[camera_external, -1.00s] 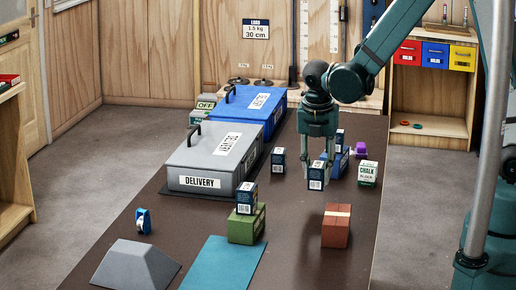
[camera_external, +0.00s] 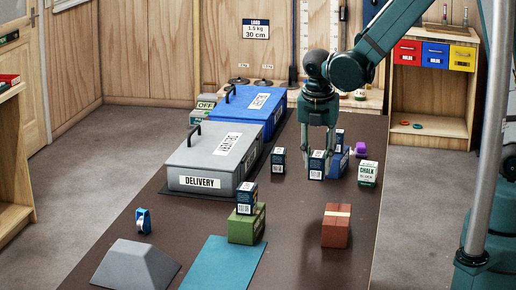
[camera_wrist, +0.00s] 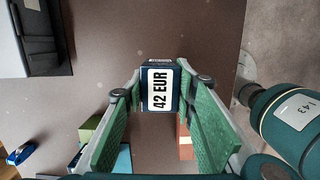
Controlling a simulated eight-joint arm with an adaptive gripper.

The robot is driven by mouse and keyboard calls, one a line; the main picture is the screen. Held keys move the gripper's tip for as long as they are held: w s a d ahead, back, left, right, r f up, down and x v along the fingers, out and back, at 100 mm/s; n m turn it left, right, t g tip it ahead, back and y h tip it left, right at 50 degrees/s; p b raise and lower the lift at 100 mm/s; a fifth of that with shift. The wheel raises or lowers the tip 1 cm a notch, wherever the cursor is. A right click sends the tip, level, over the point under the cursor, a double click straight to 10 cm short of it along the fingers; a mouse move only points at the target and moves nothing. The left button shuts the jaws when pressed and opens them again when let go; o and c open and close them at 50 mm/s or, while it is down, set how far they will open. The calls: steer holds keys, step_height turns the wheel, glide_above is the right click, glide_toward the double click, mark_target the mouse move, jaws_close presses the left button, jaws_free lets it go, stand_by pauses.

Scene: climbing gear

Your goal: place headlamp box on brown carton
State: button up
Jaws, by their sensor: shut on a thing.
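My gripper (camera_external: 319,158) is shut on a small dark blue box (camera_external: 316,167) with a white label, taken as the headlamp box. In the wrist view, the box (camera_wrist: 160,70) sits between the green finger pads and its label reads "42 EUR". The brown carton (camera_external: 336,230), reddish brown with a pale tape strip, stands on the dark table, nearer the camera than my gripper, with nothing on top. In the wrist view, the carton (camera_wrist: 184,143) is mostly hidden behind the right finger.
A similar dark box (camera_external: 247,197) sits on a green carton (camera_external: 246,229); another (camera_external: 278,160) stands left of my gripper. A blue carton (camera_external: 338,165) with a dark box on it is close behind. A chalk block (camera_external: 368,174) stands right. Grey delivery case (camera_external: 208,183) is left.

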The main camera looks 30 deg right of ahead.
steer(key=shift+s, duration=0.1)
steer(key=shift+s+a+r, duration=0.3)
steer(key=shift+s+a, duration=0.05)
steer(key=shift+s, duration=0.15)
steer(key=s+a+r+m+p, duration=0.1)
steer(key=s+a+r+m, duration=0.1)
steer(key=s, duration=0.6)
steer(key=s+a+r+m+g+p, duration=0.1)
steer(key=s+a+r+m+p, duration=0.1)
steer(key=s+m, duration=0.4)
steer(key=shift+s+a+r+m, duration=0.4)
steer(key=shift+s+r, duration=0.5)
steer(key=shift+r, duration=0.45)
steer(key=shift+f, duration=0.1)
glide_toward(340, 213)
steer(key=shift+d+b, duration=0.1)
steer(key=shift+b, duration=0.35)
steer(key=shift+f, duration=0.15)
steer(key=shift+f+b, duration=0.35)
steer(key=shift+f, duration=1.6)
steer(key=shift+f, duration=0.2)
